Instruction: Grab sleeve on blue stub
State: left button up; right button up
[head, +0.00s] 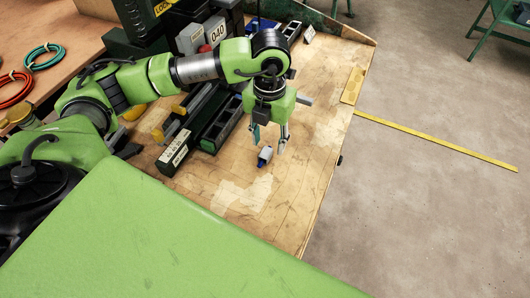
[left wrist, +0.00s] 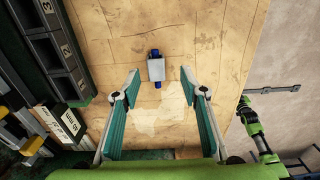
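A white-grey sleeve sits around a small blue stub (head: 265,156) on the wooden bench; blue shows at both ends of the sleeve (left wrist: 156,70) in the left wrist view. My left gripper (head: 270,139) points down over the bench, close to the sleeve. In the left wrist view the fingers of my left gripper (left wrist: 160,90) are spread wide with nothing between them. The sleeve lies just beyond the fingertips, roughly centred in the gap. I cannot see my right gripper in the head view.
Dark trays (head: 222,124) and a labelled block (head: 174,152) stand left of the sleeve. Numbered dark bins (left wrist: 62,60) line the left wrist view's left side. The bench top (head: 312,140) is clear around the sleeve; its edge drops to the floor (head: 430,190) on the right.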

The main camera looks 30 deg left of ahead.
aim_at(265, 153)
pick_arm(q)
jog(key=f, duration=0.1)
jog(key=f+p, duration=0.1)
jog(key=f, duration=0.2)
jog(key=shift+s+a+f+p, duration=0.15)
jog(key=shift+s+a+p, duration=0.2)
jog(key=shift+s, duration=0.05)
jog(key=shift+w+f, duration=0.1)
jog(key=shift+f, duration=0.2)
grip_shut()
pick_arm(e)
jog(key=shift+w+a+r, duration=0.1)
jog(key=shift+a+r, duration=0.15)
jog(key=shift+r, duration=0.25)
jog(key=shift+w+a+r, duration=0.1)
jog(key=shift+a+r, duration=0.1)
jog(key=shift+r, duration=0.25)
pick_arm(q)
jog(key=shift+r, duration=0.15)
pick_arm(e)
jog(key=shift+d+f, duration=0.1)
jog(key=shift+d, duration=0.05)
